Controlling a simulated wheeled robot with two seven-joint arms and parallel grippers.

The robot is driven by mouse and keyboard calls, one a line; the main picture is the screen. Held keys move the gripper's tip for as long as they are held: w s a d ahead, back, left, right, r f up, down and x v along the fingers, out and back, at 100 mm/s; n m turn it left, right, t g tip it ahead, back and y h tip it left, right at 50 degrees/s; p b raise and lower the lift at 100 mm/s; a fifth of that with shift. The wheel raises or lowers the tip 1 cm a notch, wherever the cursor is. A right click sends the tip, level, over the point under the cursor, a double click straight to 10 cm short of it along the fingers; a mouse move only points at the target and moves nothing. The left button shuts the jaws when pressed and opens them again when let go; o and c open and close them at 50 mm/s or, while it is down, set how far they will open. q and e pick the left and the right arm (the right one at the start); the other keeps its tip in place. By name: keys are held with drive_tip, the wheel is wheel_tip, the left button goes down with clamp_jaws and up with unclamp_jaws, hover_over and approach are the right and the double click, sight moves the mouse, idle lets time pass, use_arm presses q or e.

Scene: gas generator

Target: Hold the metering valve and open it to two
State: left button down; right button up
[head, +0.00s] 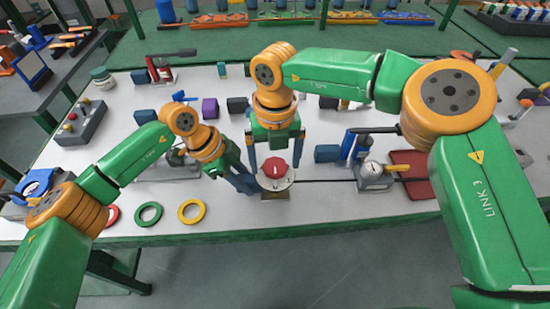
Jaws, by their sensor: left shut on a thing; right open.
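The metering valve (277,182) stands near the front edge of the table, with a red knob (276,167) over a white dial disc and a brownish base below. Small marks on the disc are too small to read. My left gripper (249,184) comes in from the left and is shut on the valve's left side; the exact contact is hard to see. My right gripper (276,163) points down from above, open, with one finger on each side of the red knob. I cannot tell whether its fingers touch the knob.
A thin dark line runs right from the valve to a grey gauge unit (373,178). A red plate (414,172) lies beyond it. Red, green (148,213) and yellow (192,211) rings lie at the front left. Small blocks stand behind. The white table (330,212) is clear at front centre.

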drive_tip(key=c, duration=1.4)
drive_tip(key=shift+n, duration=0.3)
drive_tip(key=n, duration=0.5)
drive_tip(key=shift+n, duration=0.3)
drive_tip(key=n, duration=1.1)
drive_tip(key=shift+n, duration=0.4)
drive_tip(key=n, duration=0.5)
drive_tip(key=shift+n, duration=0.4)
